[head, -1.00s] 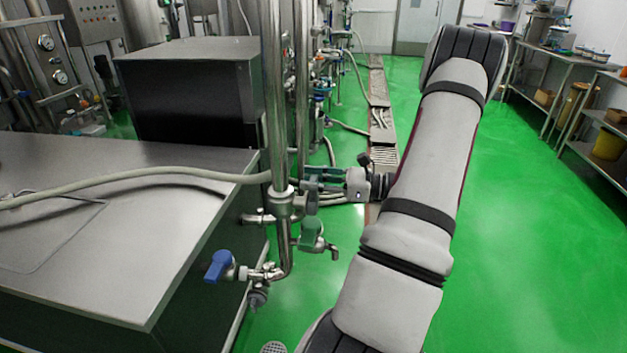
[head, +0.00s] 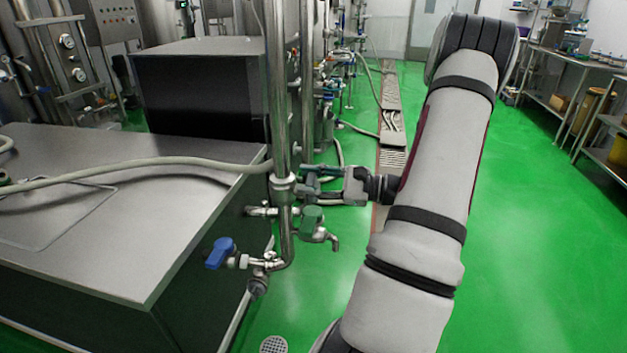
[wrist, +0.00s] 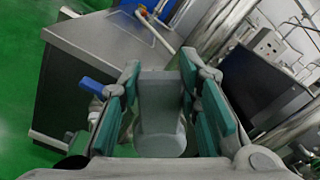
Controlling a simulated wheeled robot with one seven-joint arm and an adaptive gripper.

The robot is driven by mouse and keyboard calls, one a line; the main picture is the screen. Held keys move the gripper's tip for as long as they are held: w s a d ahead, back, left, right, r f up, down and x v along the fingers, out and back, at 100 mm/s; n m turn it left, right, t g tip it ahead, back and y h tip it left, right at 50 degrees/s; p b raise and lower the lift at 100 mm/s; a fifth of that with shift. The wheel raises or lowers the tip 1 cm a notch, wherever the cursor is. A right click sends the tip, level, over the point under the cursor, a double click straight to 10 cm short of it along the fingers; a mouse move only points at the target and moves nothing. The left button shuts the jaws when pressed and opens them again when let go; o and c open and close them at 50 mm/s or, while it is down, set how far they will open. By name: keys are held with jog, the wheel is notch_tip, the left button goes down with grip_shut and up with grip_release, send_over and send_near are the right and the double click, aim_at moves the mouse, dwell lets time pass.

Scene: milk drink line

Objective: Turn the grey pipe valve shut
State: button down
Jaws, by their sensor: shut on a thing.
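The grey pipe valve sits on the upright steel pipe (head: 280,110). Its grey handle (wrist: 160,112) fills the space between my fingers in the wrist view. My gripper (head: 312,178) reaches in from the right, close beside the pipe collar, and is shut on this handle. It also shows in the wrist view (wrist: 160,85), with teal finger pads on both sides of the handle. In the head view the fingers hide most of the handle, so I cannot tell its exact angle there.
A blue-handled valve (head: 220,252) is lower left. A steel-topped cabinet (head: 150,235) with a pale hose (head: 130,175) stands left of the pipe. Green floor to the right is open.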

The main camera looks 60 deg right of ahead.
jog(key=f+n+b, duration=0.1)
jog(key=a+n+b, duration=0.1)
jog(key=shift+s+a+f+n, duration=0.25)
jog(key=shift+f+n, duration=0.1)
jog(key=shift+n, duration=0.05)
jog(key=n+b, duration=0.1)
jog(key=a+f+n+b, duration=0.1)
jog(key=b, duration=0.1)
jog(key=shift+s+f+n, duration=0.2)
jog(key=shift+f+n, duration=0.1)
jog(key=shift+n, duration=0.1)
jog(key=f+n+b, duration=0.1)
jog(key=b, duration=0.1)
jog(key=f+n+b, duration=0.1)
jog(key=n+b, duration=0.1)
jog(key=shift+s+a+b, duration=0.15)
jog(key=shift+a+b, duration=0.15)
jog(key=shift+a, duration=0.05)
jog(key=f+n+b, duration=0.1)
jog(key=n+b, duration=0.1)
jog(key=b, duration=0.1)
jog(key=shift+s+f+n, duration=0.1)
jog(key=shift+f+n, duration=0.1)
jog(key=shift+n, duration=0.1)
jog(key=c, duration=1.2)
grip_release()
jog(key=shift+o, duration=0.2)
jog(key=v, duration=1.2)
